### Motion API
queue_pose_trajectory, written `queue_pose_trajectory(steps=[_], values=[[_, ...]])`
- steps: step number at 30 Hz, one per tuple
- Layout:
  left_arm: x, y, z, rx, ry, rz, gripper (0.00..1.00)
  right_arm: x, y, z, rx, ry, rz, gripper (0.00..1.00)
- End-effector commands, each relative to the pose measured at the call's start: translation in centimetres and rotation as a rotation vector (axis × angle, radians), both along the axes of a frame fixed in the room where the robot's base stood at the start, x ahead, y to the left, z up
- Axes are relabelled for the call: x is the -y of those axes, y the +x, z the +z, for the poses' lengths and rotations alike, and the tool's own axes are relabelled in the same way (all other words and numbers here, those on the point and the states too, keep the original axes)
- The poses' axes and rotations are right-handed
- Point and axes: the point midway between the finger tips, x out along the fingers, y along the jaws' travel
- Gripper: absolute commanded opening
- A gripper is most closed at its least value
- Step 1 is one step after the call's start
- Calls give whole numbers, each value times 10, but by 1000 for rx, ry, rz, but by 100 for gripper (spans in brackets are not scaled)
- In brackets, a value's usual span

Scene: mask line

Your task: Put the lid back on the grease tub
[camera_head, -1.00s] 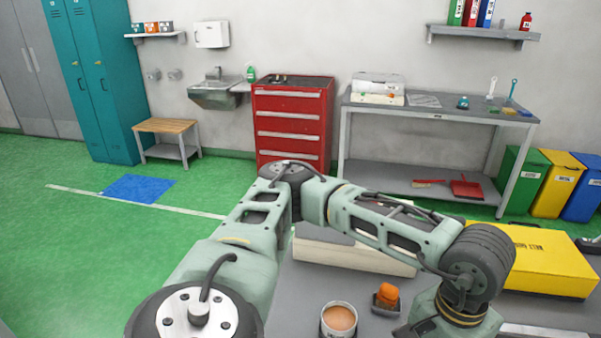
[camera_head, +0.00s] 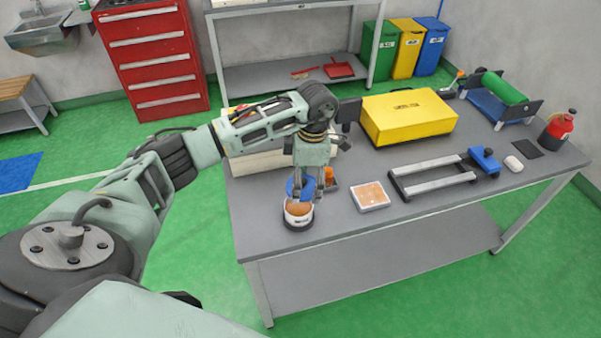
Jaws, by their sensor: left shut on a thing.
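The grease tub (camera_head: 298,221) stands open near the front left edge of the grey workbench, a small round pale tub with a dark base and orange-brown grease showing inside. My left gripper (camera_head: 305,192) points down right above the tub, its fingers shut on the blue lid (camera_head: 296,187). The lid is over the tub's far side and the grease still shows below it. I cannot tell whether the lid touches the rim. The fingers hide part of the lid and tub. My right gripper is not in view.
An orange item (camera_head: 329,176) in a small dark tray is just behind the tub. A flat tan-topped tray (camera_head: 370,196) lies to its right. A yellow case (camera_head: 408,117), a rail frame (camera_head: 435,178) and a green roller (camera_head: 504,87) stand farther right. The bench front (camera_head: 400,225) is clear.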

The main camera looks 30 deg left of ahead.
Motion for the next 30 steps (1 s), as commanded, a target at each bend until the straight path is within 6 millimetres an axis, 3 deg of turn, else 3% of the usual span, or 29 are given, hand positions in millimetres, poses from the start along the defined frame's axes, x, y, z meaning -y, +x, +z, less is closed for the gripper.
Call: queue_pose_trajectory(steps=[4,12,30], values=[[-10,-2,-7,-5,2,123,48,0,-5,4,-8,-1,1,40],[-11,-2,-19,-5,2,139,48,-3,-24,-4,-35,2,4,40],[-11,-1,-70,-3,2,135,48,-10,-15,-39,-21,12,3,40]])
